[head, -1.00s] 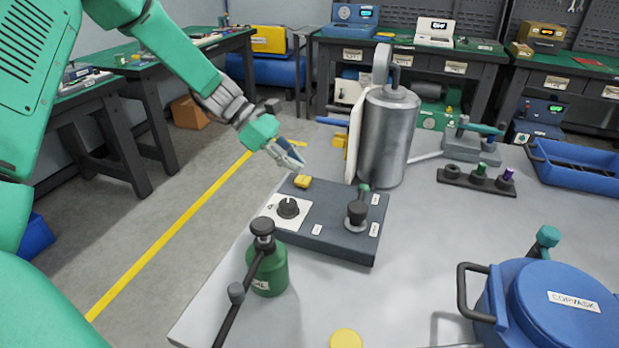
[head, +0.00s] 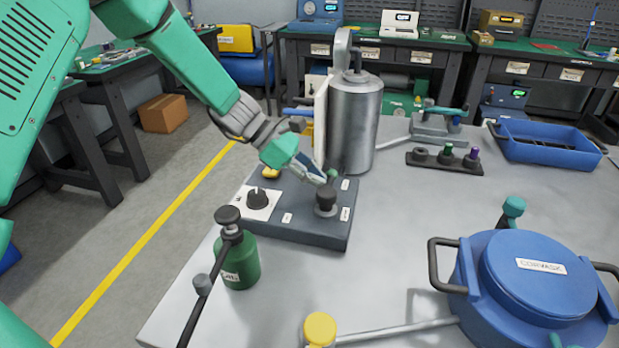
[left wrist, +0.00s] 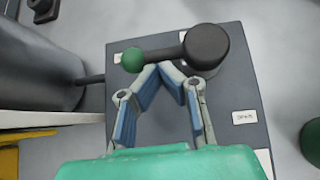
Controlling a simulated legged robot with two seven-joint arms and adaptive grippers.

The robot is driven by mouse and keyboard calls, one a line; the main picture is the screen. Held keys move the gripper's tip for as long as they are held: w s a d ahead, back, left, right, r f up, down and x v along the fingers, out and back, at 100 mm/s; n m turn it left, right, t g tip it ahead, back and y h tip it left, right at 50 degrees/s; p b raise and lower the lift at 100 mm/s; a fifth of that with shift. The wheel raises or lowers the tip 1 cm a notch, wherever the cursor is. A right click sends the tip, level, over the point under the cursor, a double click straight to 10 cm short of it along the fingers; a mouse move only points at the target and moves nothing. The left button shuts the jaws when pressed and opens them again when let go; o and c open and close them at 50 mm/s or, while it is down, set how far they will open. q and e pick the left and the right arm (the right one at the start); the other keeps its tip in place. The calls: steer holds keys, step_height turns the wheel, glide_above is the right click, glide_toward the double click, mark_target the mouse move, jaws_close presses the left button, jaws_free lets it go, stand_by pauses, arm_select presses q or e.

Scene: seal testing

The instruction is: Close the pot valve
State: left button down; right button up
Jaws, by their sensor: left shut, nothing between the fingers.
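The valve (head: 326,200) on the dark control box (head: 300,235) has a black round hub and a short lever with a green ball end (left wrist: 132,60). Small white labels lie around it. My left gripper (head: 326,181) is over the box, beside the valve. In the left wrist view its fingertips (left wrist: 165,66) meet close to the lever, between the green ball and the black hub (left wrist: 206,46). The gripper is shut and empty. I cannot tell whether it touches the lever. A blue lidded pot (head: 545,280) with a teal-topped valve (head: 513,208) stands at the lower right.
A metal cylinder (head: 355,125) stands just behind the box. A green bottle (head: 238,262) with a black pump top is in front, and a yellow cap (head: 320,328) sits nearer. A rack (head: 443,160) and blue tray (head: 550,147) are at the back right. The table's middle is clear.

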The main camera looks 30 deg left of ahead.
arm_select(q)
steer(key=shift+d+r, duration=0.1)
steer(key=shift+r, duration=0.05)
steer(key=shift+w+m+g+p, duration=0.2)
steer(key=shift+m+g+p, duration=0.1)
steer(key=shift+p, duration=0.7)
steer(key=shift+w, duration=0.1)
steer(key=shift+d, duration=0.1)
steer(key=shift+d, duration=0.1)
